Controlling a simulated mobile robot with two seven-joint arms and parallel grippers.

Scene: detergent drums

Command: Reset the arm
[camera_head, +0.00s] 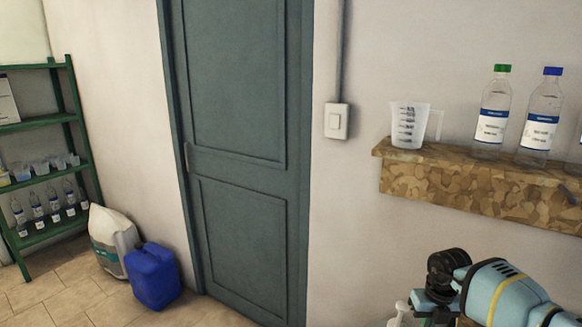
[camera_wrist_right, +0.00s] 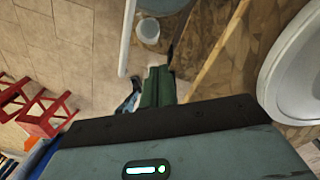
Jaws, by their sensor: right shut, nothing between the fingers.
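My right arm (camera_head: 497,290) shows at the lower right of the head view, light blue with a yellow band and a dark joint, below the wall shelf. In the right wrist view my right gripper (camera_wrist_right: 158,86) has its dark green fingers together, with nothing between them. It points over a tiled floor beside a brown patterned edge. My left arm and gripper are out of view.
A stone-patterned shelf (camera_head: 480,190) carries a measuring jug (camera_head: 408,124) and bottles (camera_head: 491,112). A blue canister (camera_head: 153,277) and a sack (camera_head: 112,240) stand near the closed door (camera_head: 245,150). The wrist view shows a white basin (camera_wrist_right: 275,85) and red frames (camera_wrist_right: 42,118).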

